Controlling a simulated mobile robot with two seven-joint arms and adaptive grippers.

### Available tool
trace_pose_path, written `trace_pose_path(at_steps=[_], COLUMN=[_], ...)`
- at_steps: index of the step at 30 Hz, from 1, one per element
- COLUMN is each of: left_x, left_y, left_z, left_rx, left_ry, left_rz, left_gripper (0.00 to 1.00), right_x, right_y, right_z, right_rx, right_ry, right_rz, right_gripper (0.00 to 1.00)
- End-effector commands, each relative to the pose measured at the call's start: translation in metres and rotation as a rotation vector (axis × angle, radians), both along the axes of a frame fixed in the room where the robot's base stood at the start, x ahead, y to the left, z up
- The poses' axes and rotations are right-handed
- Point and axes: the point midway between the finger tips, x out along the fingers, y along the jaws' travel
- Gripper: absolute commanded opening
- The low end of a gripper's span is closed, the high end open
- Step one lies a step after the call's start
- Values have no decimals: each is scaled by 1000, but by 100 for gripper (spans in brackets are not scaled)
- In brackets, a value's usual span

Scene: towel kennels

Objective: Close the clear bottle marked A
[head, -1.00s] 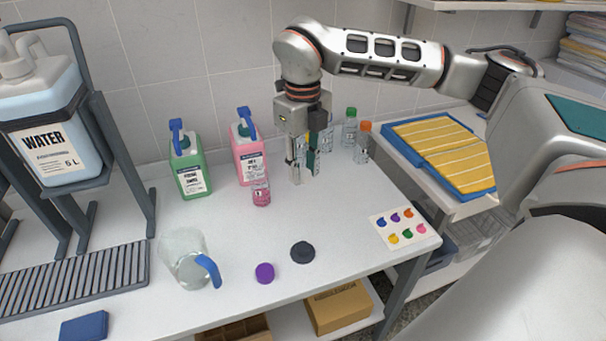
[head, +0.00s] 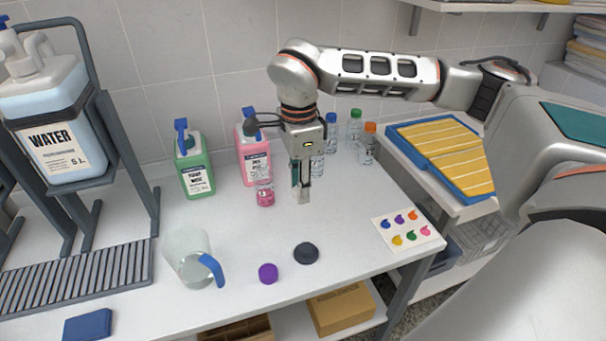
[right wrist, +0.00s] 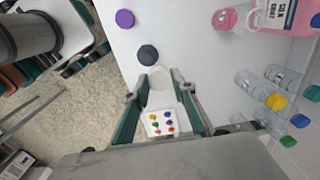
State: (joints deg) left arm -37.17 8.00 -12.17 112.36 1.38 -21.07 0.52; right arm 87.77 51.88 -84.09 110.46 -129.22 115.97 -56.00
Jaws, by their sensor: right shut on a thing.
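A small clear bottle holding something pink (head: 265,192) stands in front of the pink jug. It looks uncapped in the right wrist view (right wrist: 226,19); I cannot read a letter on it. A purple cap (head: 268,273) and a dark grey cap (head: 306,252) lie loose near the table's front edge. My right gripper (head: 302,194) points down just right of the pink bottle, apart from it. It is shut on a pale thing that shows between its fingertips in the right wrist view (right wrist: 160,84); I cannot tell what it is. My left gripper is out of view.
Several capped clear bottles, one blue-capped (head: 330,135), stand behind my gripper. A green jug (head: 195,175), pink jug (head: 251,150) and beaker (head: 188,250) stand left. A colour-spotted card (head: 408,229) lies right. The front middle is mostly clear.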

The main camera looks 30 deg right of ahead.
Motion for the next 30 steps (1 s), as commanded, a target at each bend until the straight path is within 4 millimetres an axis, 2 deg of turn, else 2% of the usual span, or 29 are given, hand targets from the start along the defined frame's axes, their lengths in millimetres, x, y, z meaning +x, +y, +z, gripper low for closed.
trace_pose_path(at_steps=[3,18,24,30], left_x=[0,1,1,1], left_y=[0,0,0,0], left_z=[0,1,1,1], left_rx=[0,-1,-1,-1], left_ry=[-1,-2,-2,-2], left_rz=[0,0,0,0], left_gripper=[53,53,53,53], right_x=[-4,-21,-25,-27], right_y=[7,35,41,43], right_z=[-7,-30,-35,-37], right_rx=[-1,5,6,7], right_ry=[3,9,7,7], right_rz=[275,1429,1718,1818], right_gripper=[19,19,19,19])
